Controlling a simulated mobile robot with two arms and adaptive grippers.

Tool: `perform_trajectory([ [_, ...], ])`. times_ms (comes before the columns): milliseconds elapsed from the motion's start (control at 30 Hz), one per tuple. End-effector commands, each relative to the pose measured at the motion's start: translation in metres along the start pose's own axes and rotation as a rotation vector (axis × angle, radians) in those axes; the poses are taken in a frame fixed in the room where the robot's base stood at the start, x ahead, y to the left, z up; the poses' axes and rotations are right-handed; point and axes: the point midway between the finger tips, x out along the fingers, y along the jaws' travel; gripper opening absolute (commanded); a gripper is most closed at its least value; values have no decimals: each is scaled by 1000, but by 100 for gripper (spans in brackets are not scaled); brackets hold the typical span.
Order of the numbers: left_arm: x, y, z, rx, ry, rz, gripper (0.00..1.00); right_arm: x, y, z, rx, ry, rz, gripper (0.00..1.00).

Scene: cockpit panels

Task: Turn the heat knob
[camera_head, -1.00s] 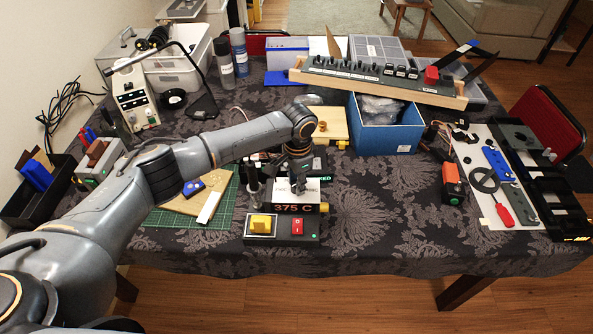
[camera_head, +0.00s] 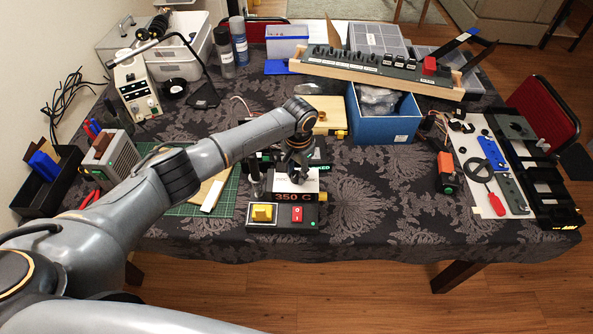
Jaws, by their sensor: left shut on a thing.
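The heat unit (camera_head: 309,184) is a small box with a white top and a dark front display (camera_head: 292,197) reading 350 C. It stands near the front middle of the table. My left gripper (camera_head: 296,176) points down onto the top of this unit and is shut on the heat knob, which is mostly hidden by the fingers. My right gripper is not in view.
A green mat (camera_head: 183,209) with a board lies left of the unit. A blue box (camera_head: 384,128) and a long switch panel (camera_head: 380,67) stand behind. An orange-and-black device (camera_head: 446,172) and a white board (camera_head: 497,190) are to the right. The cloth between is clear.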

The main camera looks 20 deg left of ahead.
Motion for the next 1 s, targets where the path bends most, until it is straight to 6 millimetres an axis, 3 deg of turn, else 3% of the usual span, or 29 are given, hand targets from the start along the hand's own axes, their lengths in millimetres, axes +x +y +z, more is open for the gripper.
perform_trajectory([
  [133, 0, 0, 0, 1, 0, 0, 0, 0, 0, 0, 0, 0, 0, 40],
  [167, 0, 0, 0, 1, 0, 0, 34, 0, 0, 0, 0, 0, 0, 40],
  [267, 0, 0, 0, 1, 0, 0, 54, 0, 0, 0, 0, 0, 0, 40],
  [667, -7, 0, -1, 2, 2, 0, 54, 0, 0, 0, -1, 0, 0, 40],
  [1000, -74, 0, -1, 3, 5, -1, 54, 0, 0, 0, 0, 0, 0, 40],
])
